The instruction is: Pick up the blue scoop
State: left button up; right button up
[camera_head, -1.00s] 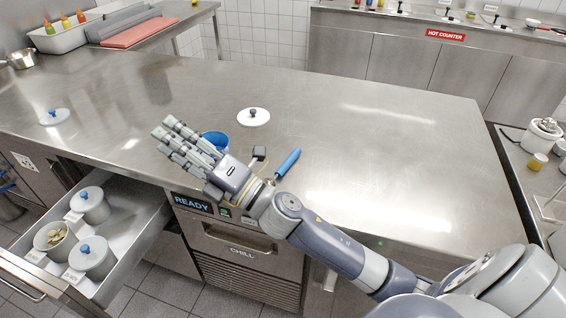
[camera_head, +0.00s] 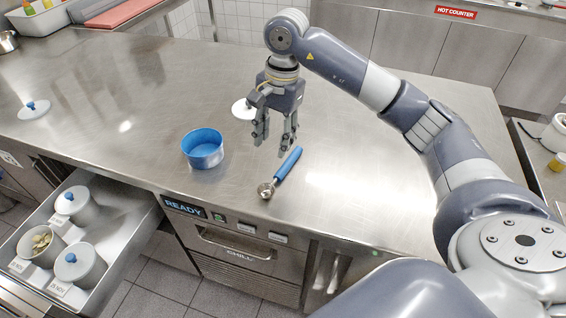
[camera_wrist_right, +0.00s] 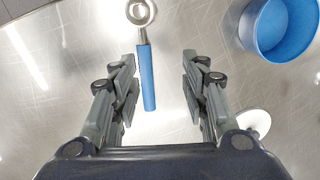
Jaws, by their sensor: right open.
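The blue scoop (camera_head: 282,172) lies flat on the steel counter, its blue handle pointing to the back right and its metal bowl toward the front edge. My right gripper (camera_head: 273,147) is open and empty above the counter, with its fingers pointing down near the handle's far end. In the right wrist view the scoop's handle (camera_wrist_right: 147,78) shows between the two open fingers (camera_wrist_right: 157,85), closer to the left one. The fingers look apart from the handle. My left gripper is not in view.
A blue bowl (camera_head: 203,148) stands on the counter left of the scoop. A white lid (camera_head: 243,109) lies behind my right gripper, and another lid (camera_head: 34,110) lies far left. The counter right of the scoop is clear.

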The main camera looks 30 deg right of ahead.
jog(key=d+h, duration=0.1)
jog(key=d, duration=0.3)
jog(key=p, duration=0.1)
send_over(289, 160)
jog(key=f, duration=0.3)
jog(key=shift+s+a+f, duration=0.3)
jog(key=f, duration=0.2)
jog(key=f+p, duration=0.2)
jog(key=f, duration=0.1)
jog(key=shift+w+d+f, duration=0.25)
jog(key=shift+d+f, duration=0.05)
jog(key=shift+f, duration=0.15)
jog(key=shift+f+b, duration=0.15)
jog(key=shift+b, duration=0.15)
grip_shut()
